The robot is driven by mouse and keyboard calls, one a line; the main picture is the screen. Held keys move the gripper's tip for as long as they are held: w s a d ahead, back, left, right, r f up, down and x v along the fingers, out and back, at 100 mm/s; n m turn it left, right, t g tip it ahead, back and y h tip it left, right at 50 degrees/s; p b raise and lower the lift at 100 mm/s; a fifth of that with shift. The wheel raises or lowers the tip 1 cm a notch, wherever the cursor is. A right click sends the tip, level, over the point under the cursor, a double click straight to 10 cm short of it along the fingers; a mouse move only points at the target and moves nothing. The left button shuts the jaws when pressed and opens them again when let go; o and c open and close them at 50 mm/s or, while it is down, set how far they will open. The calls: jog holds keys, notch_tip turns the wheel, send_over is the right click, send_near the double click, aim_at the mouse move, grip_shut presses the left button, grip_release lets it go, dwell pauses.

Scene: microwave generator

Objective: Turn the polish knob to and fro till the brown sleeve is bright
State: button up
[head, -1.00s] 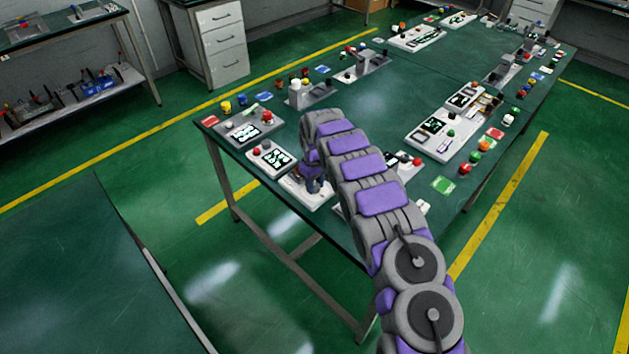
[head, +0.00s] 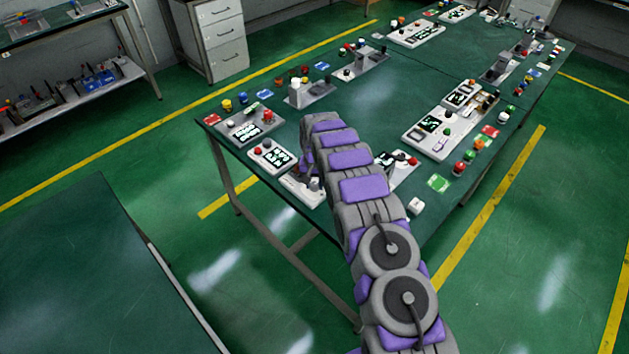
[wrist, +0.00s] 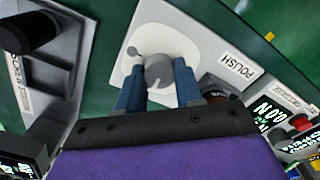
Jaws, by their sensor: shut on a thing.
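The polish knob (wrist: 159,71) is a round grey knob on a white panel in the wrist view, with a POLISH label (wrist: 237,68) to its right. My gripper (wrist: 160,86) has its two blue fingers on either side of the knob and is shut on it. The brown sleeve (wrist: 219,88) seems to show as a dark brownish round part just right of the right finger, partly hidden; its brightness is hard to judge. In the head view my arm hides most of the polish panel (head: 303,190) at the table's near edge.
A panel with a lit display and red button (head: 267,157) stands left of the polish panel. Another panel with a red knob (head: 405,165) is to the right. A grey fixture with a black cylinder (wrist: 30,32) is at the wrist view's left. The middle green tabletop (head: 370,105) is clear.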

aim_at(314, 184)
jog(key=shift+a+m, duration=0.1)
jog(key=shift+m, duration=0.4)
jog(key=o, duration=1)
jog(key=shift+o, duration=0.2)
notch_tip(314, 184, up, 17)
jog(key=p, duration=0.2)
jog(key=shift+a, duration=0.1)
